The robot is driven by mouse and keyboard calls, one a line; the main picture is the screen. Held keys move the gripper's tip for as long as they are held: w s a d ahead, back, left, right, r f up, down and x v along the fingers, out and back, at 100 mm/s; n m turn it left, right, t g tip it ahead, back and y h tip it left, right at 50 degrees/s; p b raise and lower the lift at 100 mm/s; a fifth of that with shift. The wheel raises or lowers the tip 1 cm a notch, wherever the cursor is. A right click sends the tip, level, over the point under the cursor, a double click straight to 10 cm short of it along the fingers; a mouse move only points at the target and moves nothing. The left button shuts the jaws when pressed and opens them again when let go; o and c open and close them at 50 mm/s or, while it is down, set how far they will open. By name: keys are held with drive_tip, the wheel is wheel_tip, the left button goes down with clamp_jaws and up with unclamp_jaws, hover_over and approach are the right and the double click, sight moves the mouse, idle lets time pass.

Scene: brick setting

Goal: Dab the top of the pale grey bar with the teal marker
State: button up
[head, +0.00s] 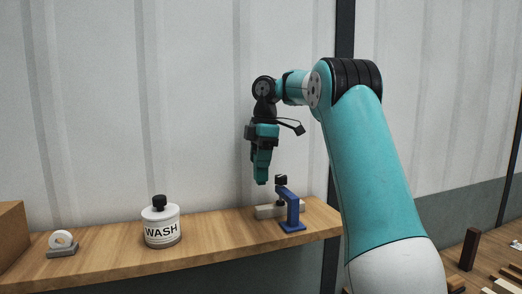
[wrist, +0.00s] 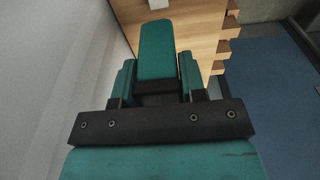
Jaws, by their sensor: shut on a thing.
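My gripper (head: 262,154) points down above the right part of a wooden shelf and is shut on the teal marker (head: 261,176). In the wrist view the marker (wrist: 157,50) stands out between the two teal fingers (wrist: 157,82). The pale grey bar (head: 265,212) lies on the shelf below the marker, with a clear gap between them. A blue clamp (head: 292,208) with a black knob (head: 281,180) stands over the bar's right part and hides some of it. In the wrist view the marker hides most of what lies below.
The wooden shelf (head: 205,242) runs along a pale panelled wall. A white WASH pot (head: 161,226) and a white ring on a grey base (head: 61,243) stand to the left, with a brown box (head: 10,232) at the far left. Shelf between pot and bar is clear.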

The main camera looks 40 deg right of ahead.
sight(262, 183)
drive_tip(key=shift+d+f, duration=0.15)
drive_tip(key=shift+d, duration=0.15)
wheel_tip(262, 183, down, 6)
drive_tip(key=b, duration=0.6)
drive_tip(key=shift+s, duration=0.1)
drive_tip(key=shift+f+b, duration=0.45)
drive_tip(key=shift+b, duration=0.1)
idle(1.4)
wheel_tip(262, 183, up, 7)
drive_tip(key=p, duration=0.7)
